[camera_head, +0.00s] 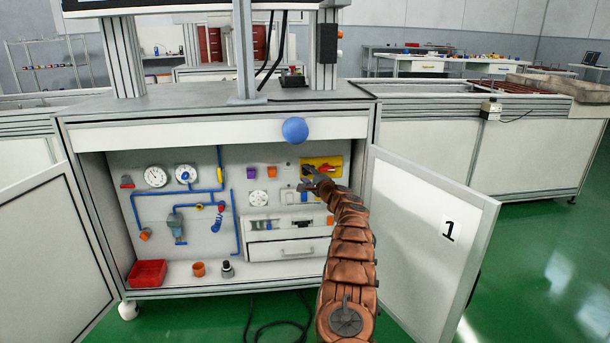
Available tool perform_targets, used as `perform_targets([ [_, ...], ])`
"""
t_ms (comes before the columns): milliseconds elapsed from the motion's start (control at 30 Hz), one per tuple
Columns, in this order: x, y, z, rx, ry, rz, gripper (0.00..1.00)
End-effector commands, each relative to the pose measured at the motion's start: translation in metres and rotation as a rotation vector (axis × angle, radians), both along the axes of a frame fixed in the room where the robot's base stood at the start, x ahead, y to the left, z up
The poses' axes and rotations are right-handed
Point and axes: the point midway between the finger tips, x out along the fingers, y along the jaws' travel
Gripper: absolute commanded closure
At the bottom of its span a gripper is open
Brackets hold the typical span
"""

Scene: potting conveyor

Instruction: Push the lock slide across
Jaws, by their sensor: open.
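My gripper (307,178) is at the right part of the cabinet's back panel, in front of the yellow plate with a red handle (331,168). It is open and appears empty. A small grey slide-like fitting (287,197) sits on the panel just below and left of the gripper. It may be the lock slide, but it is too small to be sure. The gripper and wrist hide part of this area, and I cannot tell whether the fingers touch anything.
The open door marked 1 (430,235) stands right of my arm. A drawer (282,250) and a row of small fittings (263,226) lie below. Blue pipes (190,190) and dials run along the left. A blue ball (295,130) shows at the cabinet's top edge.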

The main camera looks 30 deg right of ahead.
Motion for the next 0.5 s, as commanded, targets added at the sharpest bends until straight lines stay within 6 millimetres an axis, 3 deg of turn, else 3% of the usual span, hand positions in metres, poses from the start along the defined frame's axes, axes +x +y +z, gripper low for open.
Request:
perform_targets([
  [500,0.014,0.001,0.0,0.006,-0.004,0.0,0.53],
])
